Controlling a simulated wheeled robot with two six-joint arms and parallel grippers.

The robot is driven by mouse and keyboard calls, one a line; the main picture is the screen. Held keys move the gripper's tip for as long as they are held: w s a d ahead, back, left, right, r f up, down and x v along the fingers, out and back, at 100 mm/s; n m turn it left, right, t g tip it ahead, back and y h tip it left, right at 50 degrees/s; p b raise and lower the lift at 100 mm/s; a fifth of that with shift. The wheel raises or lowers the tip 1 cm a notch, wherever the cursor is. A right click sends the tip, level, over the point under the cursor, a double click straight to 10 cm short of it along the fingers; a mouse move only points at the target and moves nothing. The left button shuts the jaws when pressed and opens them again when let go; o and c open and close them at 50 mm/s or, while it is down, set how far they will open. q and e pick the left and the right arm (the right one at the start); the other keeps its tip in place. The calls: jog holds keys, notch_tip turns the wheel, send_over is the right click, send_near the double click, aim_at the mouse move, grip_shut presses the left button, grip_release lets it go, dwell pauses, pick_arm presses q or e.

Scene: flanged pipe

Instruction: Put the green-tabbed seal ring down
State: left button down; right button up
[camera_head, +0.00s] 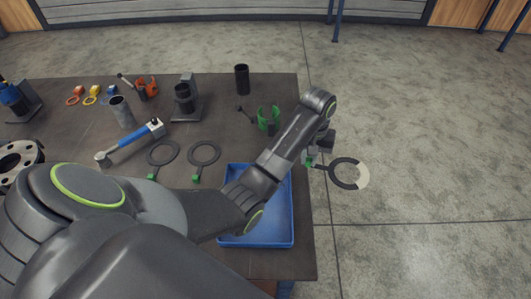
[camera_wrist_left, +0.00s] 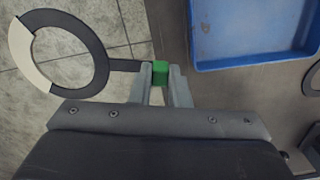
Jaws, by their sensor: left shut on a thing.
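My left gripper (camera_head: 318,155) is shut on the green tab of a seal ring (camera_head: 335,183), out past the table's right edge. The ring is dark with one pale section and appears to hang over the floor, apart from any surface. In the left wrist view the ring (camera_wrist_left: 98,45) sticks out to the left, and the green tab sits between the fingertips of the left gripper (camera_wrist_left: 160,78). Two more dark rings with green tabs, a left one (camera_head: 151,160) and a right one (camera_head: 217,154), lie flat on the table. My right gripper is not in view.
A blue tray (camera_head: 284,222), partly hidden by my arm, lies near the table's right edge; it also shows in the wrist view (camera_wrist_left: 245,35). A blue-handled tool (camera_head: 135,143), a green holder (camera_head: 268,118), a black cylinder (camera_head: 242,79) and a flange (camera_head: 18,158) stand or lie around.

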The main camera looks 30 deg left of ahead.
pick_arm(q)
jog(key=s+a+r+m+p, duration=0.3)
jog(key=s+a+m+p, duration=0.35)
jog(key=a+m, duration=0.7)
jog(key=shift+m, duration=0.85)
jog(key=f, duration=0.2)
jog(key=s+f+b, duration=0.1)
jog(key=f, duration=0.1)
jog(key=d+f+b, duration=0.1)
jog(key=f, duration=0.1)
jog(key=shift+s+f, duration=0.2)
jog(key=shift+s, duration=0.05)
jog(key=shift+f, duration=2)
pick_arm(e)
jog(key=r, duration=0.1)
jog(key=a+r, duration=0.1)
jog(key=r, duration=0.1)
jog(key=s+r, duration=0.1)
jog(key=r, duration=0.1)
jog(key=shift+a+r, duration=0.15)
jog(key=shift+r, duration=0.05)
